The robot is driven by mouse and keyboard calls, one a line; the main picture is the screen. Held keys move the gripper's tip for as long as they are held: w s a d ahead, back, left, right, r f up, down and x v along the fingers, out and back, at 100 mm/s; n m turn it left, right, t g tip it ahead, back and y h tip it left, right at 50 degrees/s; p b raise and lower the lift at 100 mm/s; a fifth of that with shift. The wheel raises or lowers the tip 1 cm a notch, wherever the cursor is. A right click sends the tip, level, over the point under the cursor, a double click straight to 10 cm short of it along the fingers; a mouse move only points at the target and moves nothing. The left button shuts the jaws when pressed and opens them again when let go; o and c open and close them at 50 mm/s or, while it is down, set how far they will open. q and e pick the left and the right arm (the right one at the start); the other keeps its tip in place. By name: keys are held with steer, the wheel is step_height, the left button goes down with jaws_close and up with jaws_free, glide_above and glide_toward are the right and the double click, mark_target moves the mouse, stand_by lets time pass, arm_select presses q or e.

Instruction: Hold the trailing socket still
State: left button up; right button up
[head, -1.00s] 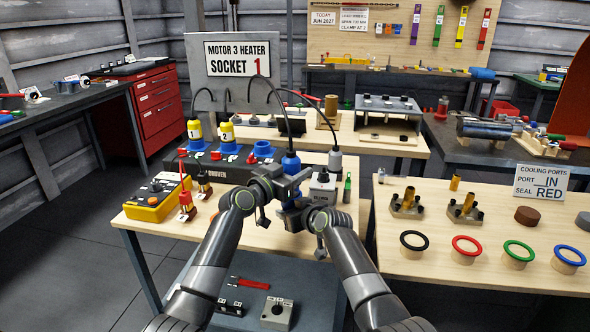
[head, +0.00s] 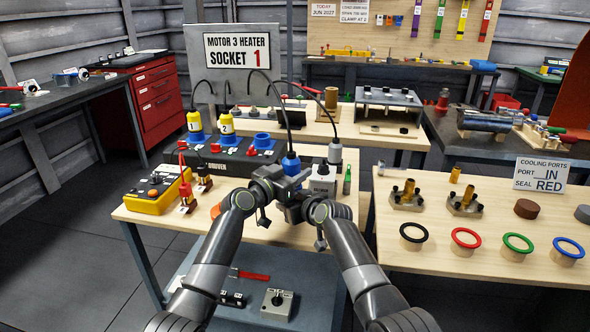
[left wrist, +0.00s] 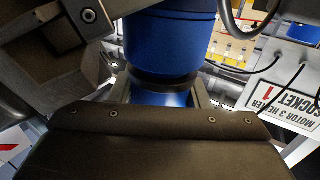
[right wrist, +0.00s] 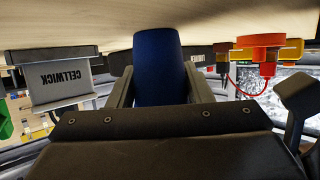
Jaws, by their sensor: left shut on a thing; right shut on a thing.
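A blue connector (head: 291,164) with a black cable from its top shows just behind my grippers in the head view. My left gripper (head: 283,184) is shut on a blue connector body, seen in the left wrist view (left wrist: 165,40) as a wide cylinder with a dark ring. My right gripper (head: 300,205) is close beside and a little lower, shut on a tapered blue body (right wrist: 157,60), apparently the trailing socket. The grippers hide where the blue parts meet, so I cannot tell whether they are joined.
A grey box marked CELLWICK (right wrist: 62,80) stands close by. The black driver unit (head: 240,158) with blue sockets and a yellow tester (head: 158,194) are on the same table. A sign reading Motor 3 Heater Socket 1 (head: 238,52) stands behind.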

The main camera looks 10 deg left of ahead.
arm_select(q)
steer(key=shift+f, duration=0.3)
steer(key=o, duration=1.1)
steer(key=shift+o, duration=0.2)
steer(key=shift+f, duration=0.1)
steer(key=v, duration=1.2)
arm_select(e)
steer(key=o, duration=1.2)
steer(key=shift+c, duration=0.2)
steer(key=shift+s, duration=0.1)
